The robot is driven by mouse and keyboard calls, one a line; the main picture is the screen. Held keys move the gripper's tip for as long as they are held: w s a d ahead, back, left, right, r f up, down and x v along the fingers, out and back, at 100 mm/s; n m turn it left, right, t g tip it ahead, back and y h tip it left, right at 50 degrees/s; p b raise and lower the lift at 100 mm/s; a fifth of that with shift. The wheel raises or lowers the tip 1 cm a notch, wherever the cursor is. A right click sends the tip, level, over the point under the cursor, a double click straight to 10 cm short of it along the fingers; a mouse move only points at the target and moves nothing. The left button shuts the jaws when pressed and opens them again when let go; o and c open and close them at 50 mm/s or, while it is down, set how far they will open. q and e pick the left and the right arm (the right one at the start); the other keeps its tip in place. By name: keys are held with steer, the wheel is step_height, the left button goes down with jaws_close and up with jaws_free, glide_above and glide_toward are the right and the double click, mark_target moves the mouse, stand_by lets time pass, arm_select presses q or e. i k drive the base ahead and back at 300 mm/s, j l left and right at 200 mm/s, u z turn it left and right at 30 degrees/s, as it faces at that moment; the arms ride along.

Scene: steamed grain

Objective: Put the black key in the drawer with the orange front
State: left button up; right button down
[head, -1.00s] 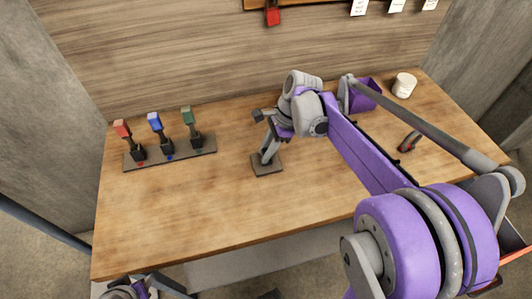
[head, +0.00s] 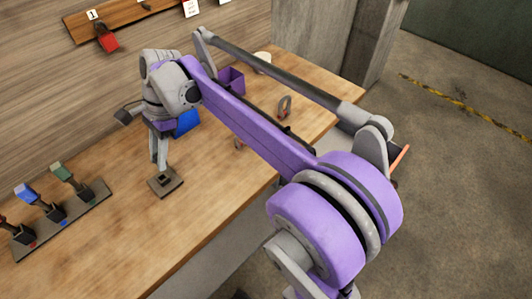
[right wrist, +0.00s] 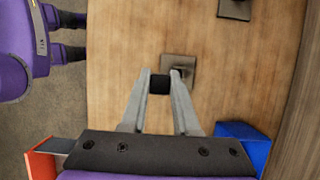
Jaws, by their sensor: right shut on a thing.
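The black key (right wrist: 159,84) sits between the fingertips of my right gripper (right wrist: 160,78) in the right wrist view. The gripper is shut on it. In the head view my right gripper (head: 161,160) points down over a small dark square stand (head: 165,182); the key is hard to make out there. The stand (right wrist: 182,66) shows just beyond the fingertips in the wrist view; I cannot tell whether the key touches it. The orange front (right wrist: 40,163) of a drawer shows at the lower left of the wrist view, its edge (head: 400,158) at the right in the head view.
A rack (head: 62,222) with red, blue and green keys stands at the left. A blue bin (head: 187,122), a purple bin (head: 232,78), a padlock (head: 285,106) and a white cup (head: 262,60) are toward the back right. A red key (head: 108,40) hangs on the wall board.

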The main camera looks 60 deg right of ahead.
mark_target(326, 147)
steer(key=k, duration=0.9)
